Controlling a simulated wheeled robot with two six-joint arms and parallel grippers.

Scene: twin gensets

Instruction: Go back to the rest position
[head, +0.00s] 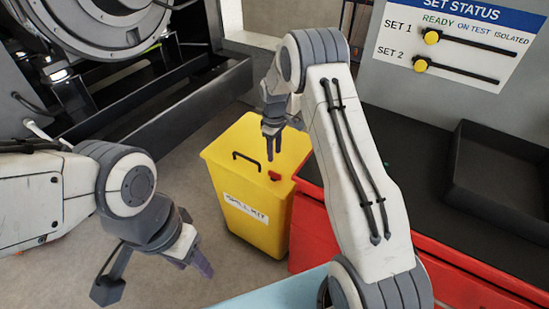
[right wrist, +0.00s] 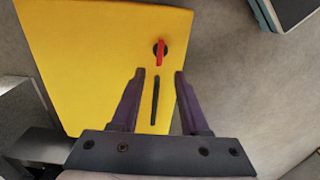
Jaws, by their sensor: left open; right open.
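My right gripper (head: 270,145) hangs above the yellow spill kit box (head: 235,205), pointing down. In the right wrist view my right gripper (right wrist: 158,82) is open and empty, its two purple fingers apart. Below it is the lid of the yellow box (right wrist: 80,60), with a black handle (right wrist: 155,100) in line with the gap between the fingers and a red knob (right wrist: 161,50) just beyond the fingertips. My left gripper (head: 202,265) is low at the left, over the floor, with purple fingers and nothing seen in it.
A red cabinet (head: 460,280) with a black top and a dark tray (head: 505,175) stands at the right. A set status board (head: 450,40) with two yellow sliders is behind it. Genset machinery (head: 90,30) on a black frame fills the upper left. Grey floor (head: 190,170) lies between.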

